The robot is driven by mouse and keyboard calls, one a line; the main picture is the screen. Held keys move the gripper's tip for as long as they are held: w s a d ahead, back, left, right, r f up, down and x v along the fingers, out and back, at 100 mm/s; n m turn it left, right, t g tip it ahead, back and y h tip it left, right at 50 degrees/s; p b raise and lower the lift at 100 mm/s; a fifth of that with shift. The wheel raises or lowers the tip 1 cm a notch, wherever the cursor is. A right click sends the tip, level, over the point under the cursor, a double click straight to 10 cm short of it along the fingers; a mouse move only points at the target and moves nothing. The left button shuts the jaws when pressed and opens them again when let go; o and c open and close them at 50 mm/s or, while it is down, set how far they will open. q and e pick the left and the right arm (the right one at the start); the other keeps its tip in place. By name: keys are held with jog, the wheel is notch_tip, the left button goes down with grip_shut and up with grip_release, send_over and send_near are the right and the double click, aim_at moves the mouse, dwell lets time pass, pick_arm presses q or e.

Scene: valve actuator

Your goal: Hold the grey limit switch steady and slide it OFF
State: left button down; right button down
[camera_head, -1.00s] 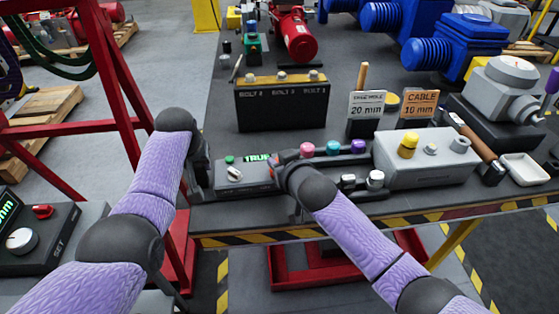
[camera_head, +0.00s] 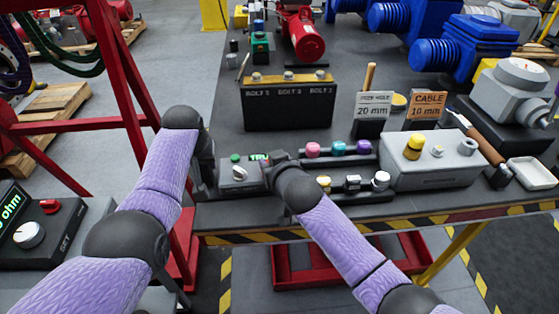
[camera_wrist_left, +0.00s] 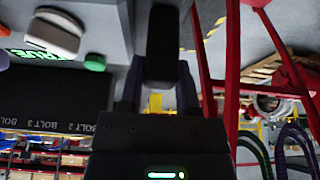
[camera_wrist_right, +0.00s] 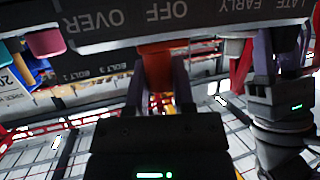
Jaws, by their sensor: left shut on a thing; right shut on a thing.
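The grey limit switch (camera_head: 238,182) sits at the table's front left edge, with a green button, a white knob and a lit green display. The left wrist view shows its white knob (camera_wrist_left: 55,32) close up. My left gripper (camera_head: 206,172) is at its left end, shut on a dark block (camera_wrist_left: 163,45). My right gripper (camera_head: 272,170) is at its right end and partly covers the display. In the right wrist view it is shut on an orange-red slider (camera_wrist_right: 156,66), beside the upside-down OFF label. Both fingertip contacts are hidden in the head view.
A grey box with a yellow knob (camera_head: 440,171) and small coloured knobs (camera_head: 337,148) stand to the right. A black bolt box (camera_head: 288,107) is behind. A red frame (camera_head: 112,90) stands left, near my left arm. The striped table edge (camera_head: 300,237) is in front.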

pick_arm(q)
jog(key=shift+s+d+f, duration=0.2)
jog(key=shift+f, duration=0.1)
pick_arm(e)
jog(key=shift+a, duration=0.25)
pick_arm(q)
jog(key=shift+a, duration=0.15)
pick_arm(e)
jog(key=shift+c, duration=2.3)
grip_release()
jog(key=shift+s, duration=0.1)
jog(key=v, duration=1.2)
pick_arm(q)
jog(key=shift+c, duration=1.2)
grip_release()
jog(key=shift+w+r, duration=0.1)
jog(key=shift+w, duration=0.05)
